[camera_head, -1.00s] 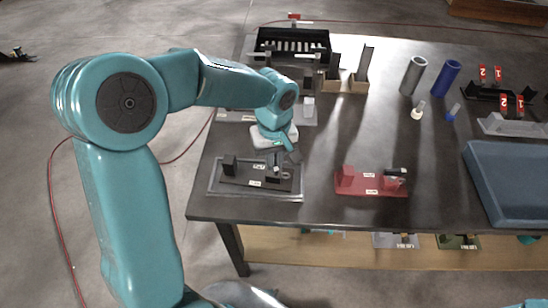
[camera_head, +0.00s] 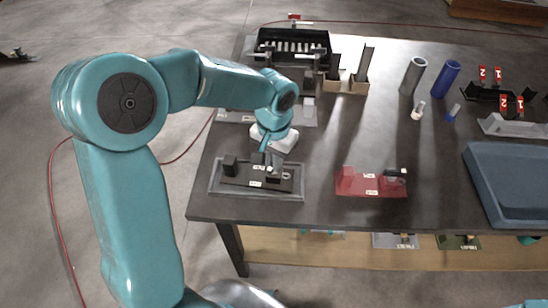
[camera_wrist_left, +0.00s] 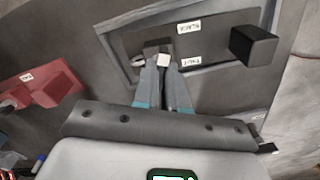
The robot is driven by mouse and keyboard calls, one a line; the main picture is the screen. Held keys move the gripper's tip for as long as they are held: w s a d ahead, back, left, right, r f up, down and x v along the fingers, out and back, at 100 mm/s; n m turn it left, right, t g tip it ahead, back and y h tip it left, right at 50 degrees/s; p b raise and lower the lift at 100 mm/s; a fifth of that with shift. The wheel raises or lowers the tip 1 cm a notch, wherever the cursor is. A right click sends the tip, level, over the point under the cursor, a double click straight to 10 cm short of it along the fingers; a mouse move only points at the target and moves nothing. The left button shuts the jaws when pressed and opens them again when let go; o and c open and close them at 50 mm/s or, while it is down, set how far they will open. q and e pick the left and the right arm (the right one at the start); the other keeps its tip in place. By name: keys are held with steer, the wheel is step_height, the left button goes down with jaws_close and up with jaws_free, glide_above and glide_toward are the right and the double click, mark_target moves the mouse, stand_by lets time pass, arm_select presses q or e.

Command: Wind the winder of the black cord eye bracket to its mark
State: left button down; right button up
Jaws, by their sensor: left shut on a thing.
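The black cord eye bracket (camera_head: 236,181) lies in a grey tray (camera_head: 214,192) at the table's front left. It has a dark block (camera_head: 230,166) at its left end and small white labels. In the left wrist view the bracket (camera_wrist_left: 215,40) shows with the block (camera_wrist_left: 254,45) at the right. My left gripper (camera_head: 270,168) is over the bracket's right end, pointing down. In the left wrist view its fingers (camera_wrist_left: 164,80) are closed together on the winder (camera_wrist_left: 162,60), a small pale-topped piece. The fingers hide most of the winder, and its mark cannot be made out. My right gripper is not in view.
A red bracket (camera_head: 371,187) lies to the right on the table, apart from the tray. A blue-grey bin (camera_head: 510,185) is at the right edge. A black rack (camera_head: 292,42), upright blocks and two tubes stand farther back. The middle of the table is clear.

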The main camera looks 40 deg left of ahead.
arm_select(q)
steer(key=shift+m, duration=2.1)
steer(key=c, duration=1.2)
jaws_free()
step_height(320, 180, up, 16)
steer(key=shift+r+p, duration=0.2)
steer(key=shift+p, duration=0.6)
